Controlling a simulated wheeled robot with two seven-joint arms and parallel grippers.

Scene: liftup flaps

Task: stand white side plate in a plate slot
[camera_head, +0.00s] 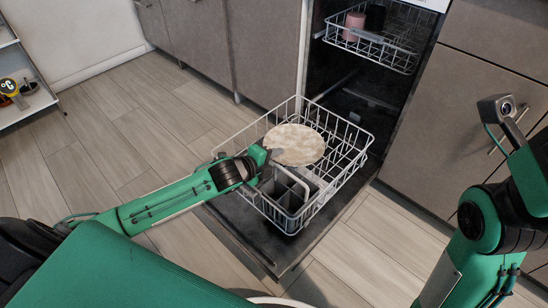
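The white side plate (294,144) has a mottled cream face turned up toward my head camera. It is over the lower dishwasher rack (345,178), which is pulled out on the open door. My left gripper (272,156) reaches in from the left and is shut on the plate's left edge. The plate looks only slightly tilted, not upright. The wire tines to the right of the plate look empty. The tines beneath it are hidden, and I cannot tell whether it touches them. My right arm is at the right edge; its fingers cannot be made out.
A grey cutlery basket (287,190) sits at the front of the lower rack, just below my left gripper. The upper rack (378,50) holds a pink cup (354,26) and a dark cup (375,18). Cabinets flank the dishwasher. A white shelf (28,100) stands far left.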

